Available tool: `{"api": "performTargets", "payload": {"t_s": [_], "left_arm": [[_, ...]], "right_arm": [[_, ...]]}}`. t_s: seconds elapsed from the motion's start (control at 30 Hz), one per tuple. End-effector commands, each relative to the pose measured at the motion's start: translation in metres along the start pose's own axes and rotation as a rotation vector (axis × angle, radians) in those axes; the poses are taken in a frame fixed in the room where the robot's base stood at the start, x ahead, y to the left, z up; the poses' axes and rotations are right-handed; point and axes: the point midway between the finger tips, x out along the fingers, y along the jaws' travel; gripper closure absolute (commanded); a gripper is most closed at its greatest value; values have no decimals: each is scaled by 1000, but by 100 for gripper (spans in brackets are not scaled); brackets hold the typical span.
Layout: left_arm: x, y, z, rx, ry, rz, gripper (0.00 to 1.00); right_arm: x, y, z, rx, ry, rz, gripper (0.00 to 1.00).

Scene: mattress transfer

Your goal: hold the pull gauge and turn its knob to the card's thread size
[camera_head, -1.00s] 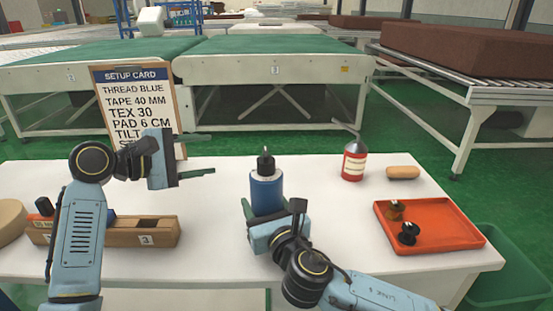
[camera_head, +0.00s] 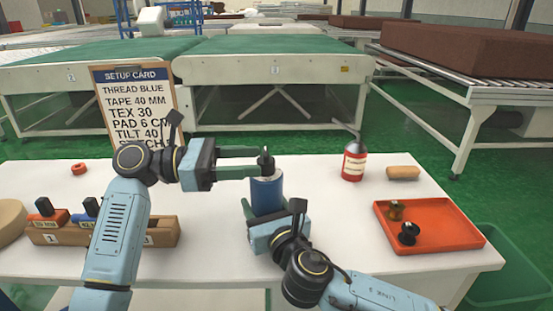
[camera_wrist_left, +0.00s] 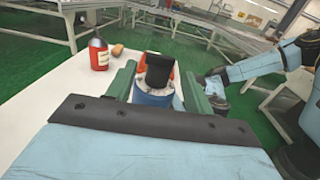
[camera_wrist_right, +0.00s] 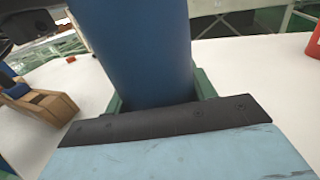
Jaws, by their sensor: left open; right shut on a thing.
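The pull gauge (camera_head: 267,196) is a blue cylinder with a pale top and a dark knob (camera_head: 265,163), upright on the white table. My right gripper (camera_head: 262,214) is shut around its blue body, which fills the right wrist view (camera_wrist_right: 140,50). My left gripper (camera_head: 247,161) is open at the top of the gauge, its green fingers level with the knob. In the left wrist view the black knob (camera_wrist_left: 159,70) lies between the two fingers (camera_wrist_left: 158,88), with visible gaps. The setup card (camera_head: 133,100) stands behind; it reads thread blue, tape 40 mm, TEX 30, pad 6 cm, tilt 40.
A wooden block (camera_head: 165,232) with labelled slots holds tools at the left. A red ring (camera_head: 79,169) lies behind it. A red bottle (camera_head: 353,162), a tan roll (camera_head: 402,173) and an orange tray (camera_head: 455,232) with two spools are on the right. The table's front middle is clear.

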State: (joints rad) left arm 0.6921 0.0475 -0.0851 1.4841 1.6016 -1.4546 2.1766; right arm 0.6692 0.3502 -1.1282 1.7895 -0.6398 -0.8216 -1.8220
Motion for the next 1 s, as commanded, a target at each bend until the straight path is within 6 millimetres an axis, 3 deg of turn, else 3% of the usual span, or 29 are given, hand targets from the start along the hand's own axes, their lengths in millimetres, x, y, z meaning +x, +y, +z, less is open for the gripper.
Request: {"api": "performTargets", "payload": {"t_s": [0.1, 0.3, 0.7, 1.0], "left_arm": [[25, 0, 1, 1, -2, -2, 48], [51, 0, 0, 1, -1, 0, 48], [59, 0, 0, 2, 1, 1, 48], [59, 0, 0, 2, 1, 0, 85]], "right_arm": [[0, 0, 2, 0, -5, 1, 88], [0, 0, 2, 0, -5, 1, 88], [0, 0, 2, 0, -5, 1, 88], [0, 0, 2, 1, -5, 0, 88]]}}
